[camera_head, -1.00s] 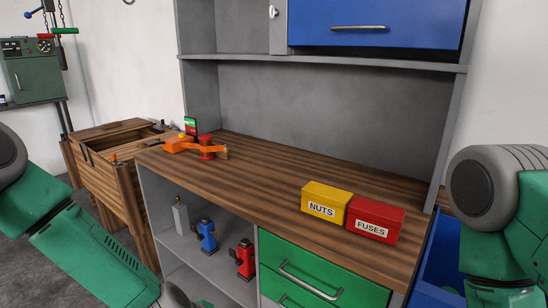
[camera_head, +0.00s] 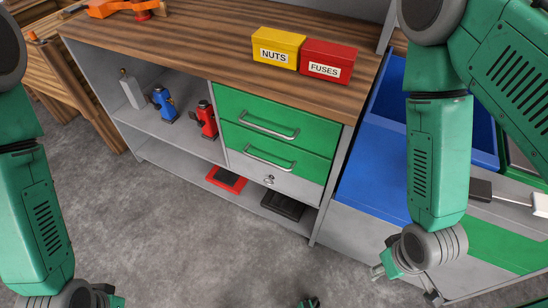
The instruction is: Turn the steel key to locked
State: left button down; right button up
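A small steel key (camera_head: 269,180) sits in the lock on the front of the grey drawer (camera_head: 290,186), under two green drawers. It is too small here to tell its exact angle. My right gripper (camera_head: 383,270) is low at the right, in front of the blue bin and apart from the key. Its fingers are small and partly hidden by the wrist, so its opening is unclear. My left gripper (camera_head: 112,299) is at the bottom left edge, mostly cut off, far from the key.
Green drawers (camera_head: 262,119) with bar handles are above the lock. A red flat item (camera_head: 227,179) and a black tray (camera_head: 283,205) lie on the bottom shelf. A blue bin (camera_head: 372,180) stands at the right. The grey floor (camera_head: 210,250) before the cabinet is clear.

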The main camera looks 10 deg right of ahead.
aim_at(272, 177)
jog(key=k+l+z, duration=0.1)
jog(key=z, duration=0.25)
jog(key=k+l+z, duration=0.1)
jog(key=z, duration=0.25)
jog(key=k+l+z, duration=0.1)
jog(key=l+z, duration=0.25)
jog(key=j, duration=0.1)
